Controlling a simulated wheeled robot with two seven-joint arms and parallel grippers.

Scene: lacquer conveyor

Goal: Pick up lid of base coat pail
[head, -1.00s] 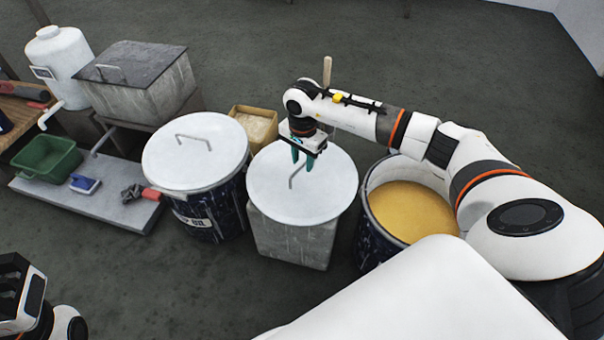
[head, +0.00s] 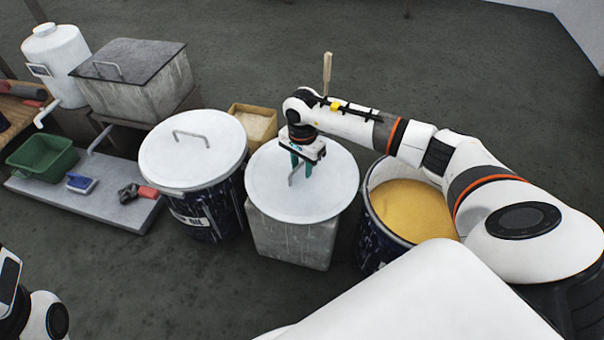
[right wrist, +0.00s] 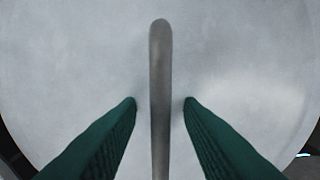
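A round pale grey lid (head: 325,190) with an upright bar handle lies on a grey square stand (head: 290,245), beside an open pail (head: 372,225) of yellow-ochre liquid. My right gripper (head: 302,172) is over the lid with its green fingers pointing down. In the right wrist view, the handle (right wrist: 160,60) runs between the two fingertips (right wrist: 160,102), with a gap on each side. The lid (right wrist: 70,60) fills most of that view. The gripper is open and holds nothing. Only part of my left arm shows at the lower left; its fingers are out of sight.
A dark blue pail (head: 215,215) with its own handled lid (head: 190,160) stands left of the stand. Behind are a tan box (head: 240,110) and a covered grey tank (head: 160,95). A green tray (head: 40,160) lies far left. A wooden stick (head: 327,75) rises behind my right arm.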

